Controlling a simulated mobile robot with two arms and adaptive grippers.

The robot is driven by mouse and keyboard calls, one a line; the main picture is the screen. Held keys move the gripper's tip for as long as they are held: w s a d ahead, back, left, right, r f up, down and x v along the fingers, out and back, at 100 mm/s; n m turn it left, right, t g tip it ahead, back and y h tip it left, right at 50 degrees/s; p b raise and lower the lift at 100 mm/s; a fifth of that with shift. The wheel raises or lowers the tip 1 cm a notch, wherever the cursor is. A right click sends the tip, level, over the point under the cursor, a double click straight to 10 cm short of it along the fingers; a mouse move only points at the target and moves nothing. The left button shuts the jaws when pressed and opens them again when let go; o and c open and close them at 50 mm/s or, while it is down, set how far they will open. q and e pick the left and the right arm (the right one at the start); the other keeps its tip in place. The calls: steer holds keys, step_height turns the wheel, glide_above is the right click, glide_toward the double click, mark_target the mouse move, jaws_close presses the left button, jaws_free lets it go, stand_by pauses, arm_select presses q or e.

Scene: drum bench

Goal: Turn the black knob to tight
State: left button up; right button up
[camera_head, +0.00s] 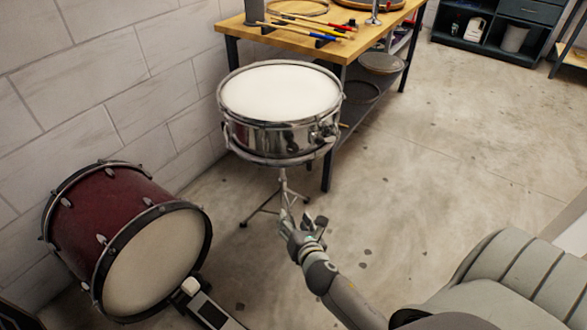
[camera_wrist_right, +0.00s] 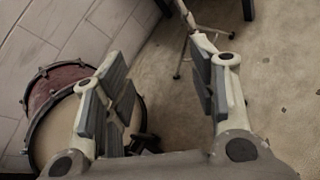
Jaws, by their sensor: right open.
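A chrome snare drum (camera_head: 279,137) with a white head stands on a thin metal stand (camera_head: 284,188). A dark fitting (camera_head: 328,132) sits on the right side of its shell. I cannot tell whether it is the black knob; no knob shows clearly. My right gripper (camera_head: 303,226) is below and slightly right of the drum in the head view, apart from it. In the right wrist view the same gripper (camera_wrist_right: 160,97) has its fingers spread, with nothing between them. The stand's legs (camera_wrist_right: 184,45) show beyond the fingers. My left gripper is not in view.
A wooden workbench (camera_head: 345,48) with sticks stands behind the snare. A dark shelf unit (camera_head: 487,35) is far right. The concrete floor (camera_head: 440,150) at right is clear.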

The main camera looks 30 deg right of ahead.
mark_target(293, 151)
steer(key=w+d+r+n+t+h+b, duration=0.1)
steer(key=d+r+n+t+h+b, duration=0.15)
steer(key=r, duration=0.45)
steer(key=d+r+n+t+h+b, duration=0.1)
steer(key=r+n, duration=0.3)
steer(key=r, duration=0.3)
steer(key=shift+y, duration=0.25)
steer(key=x, duration=0.9)
steer(key=shift+w+a+b, duration=0.2)
steer(key=shift+a+b, duration=0.05)
steer(key=shift+b, duration=0.15)
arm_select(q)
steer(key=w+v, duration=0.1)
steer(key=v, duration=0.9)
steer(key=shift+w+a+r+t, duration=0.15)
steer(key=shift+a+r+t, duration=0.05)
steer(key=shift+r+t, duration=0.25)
arm_select(e)
steer(key=shift+w+d, duration=0.25)
steer(key=shift+w, duration=0.25)
steer(key=shift+m, duration=0.25)
steer(key=c, duration=1)
